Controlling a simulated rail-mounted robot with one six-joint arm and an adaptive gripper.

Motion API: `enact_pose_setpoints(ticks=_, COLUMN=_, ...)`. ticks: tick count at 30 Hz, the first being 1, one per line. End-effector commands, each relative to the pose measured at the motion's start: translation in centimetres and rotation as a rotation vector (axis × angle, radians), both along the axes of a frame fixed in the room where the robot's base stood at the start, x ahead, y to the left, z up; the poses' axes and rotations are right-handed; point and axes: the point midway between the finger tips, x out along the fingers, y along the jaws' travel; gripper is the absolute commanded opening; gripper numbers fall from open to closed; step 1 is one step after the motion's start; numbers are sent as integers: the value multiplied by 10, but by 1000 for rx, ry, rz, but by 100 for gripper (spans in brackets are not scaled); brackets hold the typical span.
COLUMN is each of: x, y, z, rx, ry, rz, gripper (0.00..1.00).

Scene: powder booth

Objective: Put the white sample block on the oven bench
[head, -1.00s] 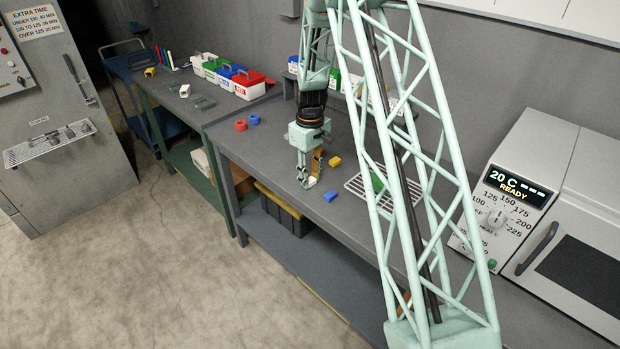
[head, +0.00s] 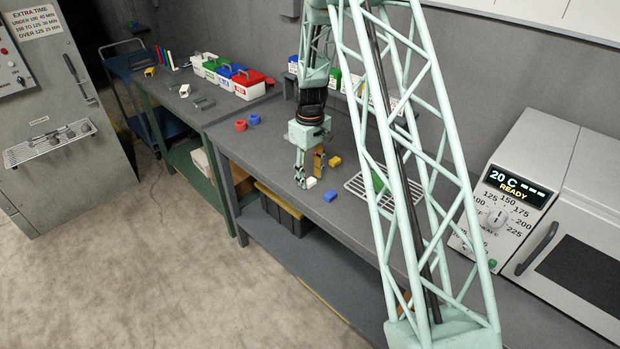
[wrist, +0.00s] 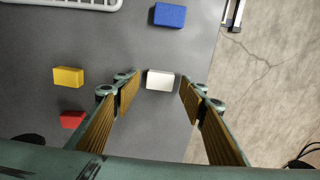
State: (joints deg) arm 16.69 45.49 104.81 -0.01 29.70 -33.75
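The white sample block (wrist: 161,80) lies on the grey bench (wrist: 150,135), near its edge. In the wrist view it sits between the tips of my gripper (wrist: 158,92), with a gap to the finger on each side. My gripper (head: 308,180) is open and empty, pointing down at the bench. In the head view the white block (head: 311,183) shows beside the fingertips, partly hidden by them. Whether the fingertips are level with the block or above it, I cannot tell.
A blue block (wrist: 170,15), a yellow block (wrist: 68,77) and a red block (wrist: 73,119) lie nearby. A wire rack (head: 362,187) is to the right, and an oven (head: 545,210) stands at the far right. Red and blue rings (head: 241,125) lie to the left.

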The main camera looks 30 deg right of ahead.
Motion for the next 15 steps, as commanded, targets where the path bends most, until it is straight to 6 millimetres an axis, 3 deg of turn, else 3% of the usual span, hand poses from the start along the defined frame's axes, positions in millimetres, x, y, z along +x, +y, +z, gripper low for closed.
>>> enact_pose_setpoints(ticks=15, x=0, y=0, z=64, rx=-1, ry=-1, rz=0, gripper=39)
